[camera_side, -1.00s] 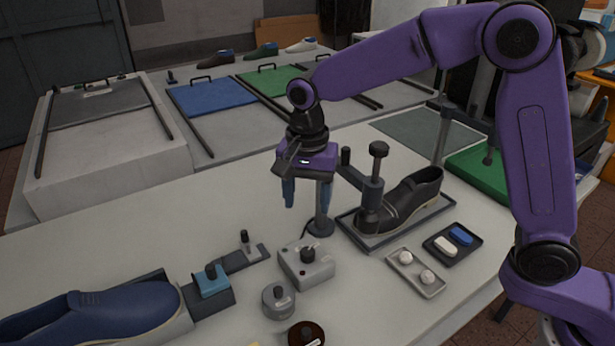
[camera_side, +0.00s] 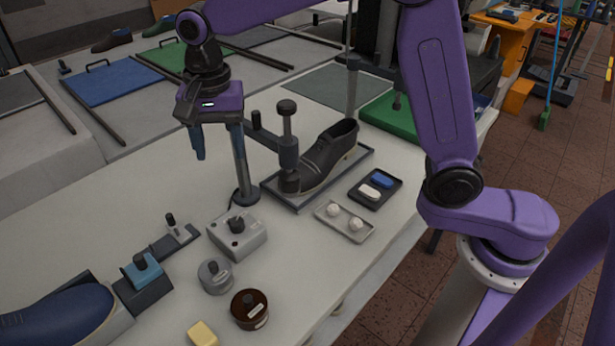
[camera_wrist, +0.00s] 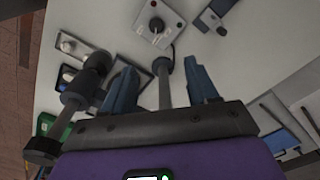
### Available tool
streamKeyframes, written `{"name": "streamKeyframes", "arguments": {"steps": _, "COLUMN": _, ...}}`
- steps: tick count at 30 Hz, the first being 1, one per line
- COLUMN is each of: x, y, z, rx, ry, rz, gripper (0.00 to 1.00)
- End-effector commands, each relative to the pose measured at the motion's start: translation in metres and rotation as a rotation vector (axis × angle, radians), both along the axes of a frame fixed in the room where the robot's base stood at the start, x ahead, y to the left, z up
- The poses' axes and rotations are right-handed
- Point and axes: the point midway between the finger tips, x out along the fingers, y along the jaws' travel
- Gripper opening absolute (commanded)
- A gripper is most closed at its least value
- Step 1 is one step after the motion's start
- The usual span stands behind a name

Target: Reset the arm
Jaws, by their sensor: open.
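My gripper (camera_side: 219,148) hangs in the air above the white bench (camera_side: 125,195) with its blue fingers apart and nothing visible between them. In the side view it overlaps an upright grey post, and I cannot tell how near they are. The wrist view shows both fingers (camera_wrist: 161,82), with the post between them in the picture. A black shoe (camera_side: 328,155) sits on a grey tray to the right, beside a clamp with a black knob (camera_side: 287,108).
A grey knob box (camera_side: 237,233), a grey round pot (camera_side: 215,275), a brown round pot (camera_side: 250,309) and a yellow block (camera_side: 202,334) stand in front. A blue shoe (camera_side: 60,318) is at lower left. Small trays (camera_side: 345,222) lie at right. The left bench middle is clear.

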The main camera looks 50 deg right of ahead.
Motion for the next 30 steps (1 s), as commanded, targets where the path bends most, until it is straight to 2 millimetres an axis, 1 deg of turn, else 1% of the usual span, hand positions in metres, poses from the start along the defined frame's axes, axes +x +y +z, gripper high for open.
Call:
{"name": "streamKeyframes", "arguments": {"steps": 5, "x": 0.024, "y": -0.014, "z": 0.017, "rx": 0.004, "ry": -0.13, "rz": 0.172, "gripper": 0.58}}
{"name": "streamKeyframes", "arguments": {"steps": 9, "x": 0.041, "y": -0.026, "z": 0.036, "rx": -0.005, "ry": -0.255, "rz": 0.35, "gripper": 0.58}}
{"name": "streamKeyframes", "arguments": {"steps": 11, "x": 0.043, "y": -0.034, "z": 0.045, "rx": -0.011, "ry": -0.302, "rz": 0.428, "gripper": 0.58}}
{"name": "streamKeyframes", "arguments": {"steps": 13, "x": 0.041, "y": -0.047, "z": 0.053, "rx": -0.02, "ry": -0.346, "rz": 0.517, "gripper": 0.58}}
{"name": "streamKeyframes", "arguments": {"steps": 17, "x": 0.028, "y": -0.074, "z": 0.068, "rx": -0.038, "ry": -0.411, "rz": 0.683, "gripper": 0.58}}
{"name": "streamKeyframes", "arguments": {"steps": 20, "x": 0.013, "y": -0.096, "z": 0.078, "rx": -0.06, "ry": -0.464, "rz": 0.816, "gripper": 0.58}}
{"name": "streamKeyframes", "arguments": {"steps": 24, "x": -0.011, "y": -0.127, "z": 0.09, "rx": -0.104, "ry": -0.539, "rz": 1.006, "gripper": 0.58}}
{"name": "streamKeyframes", "arguments": {"steps": 29, "x": -0.041, "y": -0.157, "z": 0.099, "rx": -0.166, "ry": -0.617, "rz": 1.197, "gripper": 0.58}}
{"name": "streamKeyframes", "arguments": {"steps": 30, "x": -0.049, "y": -0.163, "z": 0.101, "rx": -0.182, "ry": -0.634, "rz": 1.244, "gripper": 0.58}}
